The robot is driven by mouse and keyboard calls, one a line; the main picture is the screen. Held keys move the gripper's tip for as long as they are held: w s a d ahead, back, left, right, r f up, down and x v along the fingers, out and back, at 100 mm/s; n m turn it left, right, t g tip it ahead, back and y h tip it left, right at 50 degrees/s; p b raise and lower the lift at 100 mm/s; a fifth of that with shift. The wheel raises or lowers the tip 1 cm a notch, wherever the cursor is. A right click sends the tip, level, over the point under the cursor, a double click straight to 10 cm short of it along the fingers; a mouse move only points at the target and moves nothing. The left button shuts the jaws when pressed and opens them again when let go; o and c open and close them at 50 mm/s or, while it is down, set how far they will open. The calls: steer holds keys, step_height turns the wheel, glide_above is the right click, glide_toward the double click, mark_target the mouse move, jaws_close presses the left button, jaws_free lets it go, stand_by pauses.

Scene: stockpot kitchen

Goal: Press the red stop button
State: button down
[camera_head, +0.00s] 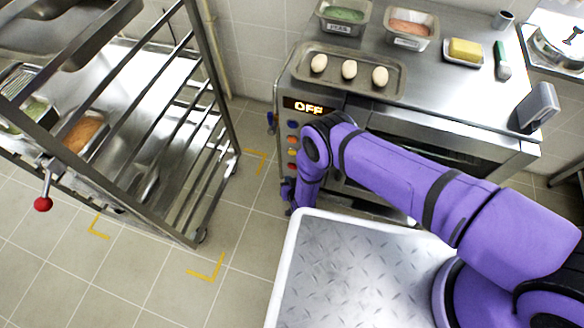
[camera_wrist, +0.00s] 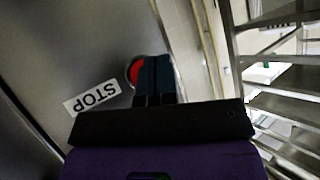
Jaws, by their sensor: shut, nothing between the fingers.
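The red stop button (camera_wrist: 134,72) sits in a round metal ring on a steel panel, beside a white STOP label (camera_wrist: 92,97) in the wrist view. My gripper (camera_wrist: 155,72) is shut and empty. Its dark fingertips overlap the right side of the button in that view; I cannot tell whether they touch it. In the head view my gripper (camera_head: 287,189) is low at the left edge of the oven front, partly hidden by my purple wrist.
The oven display (camera_head: 308,106) reads OFF, above a column of coloured buttons (camera_head: 292,139). A tray of eggs (camera_head: 349,70) and food pans (camera_head: 410,27) stand on top. A metal rack (camera_head: 215,130) stands left, with floor between.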

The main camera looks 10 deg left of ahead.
steer(key=s, duration=0.2)
steer(key=shift+s+a, duration=0.1)
steer(key=shift+s, duration=0.3)
stand_by(0.6)
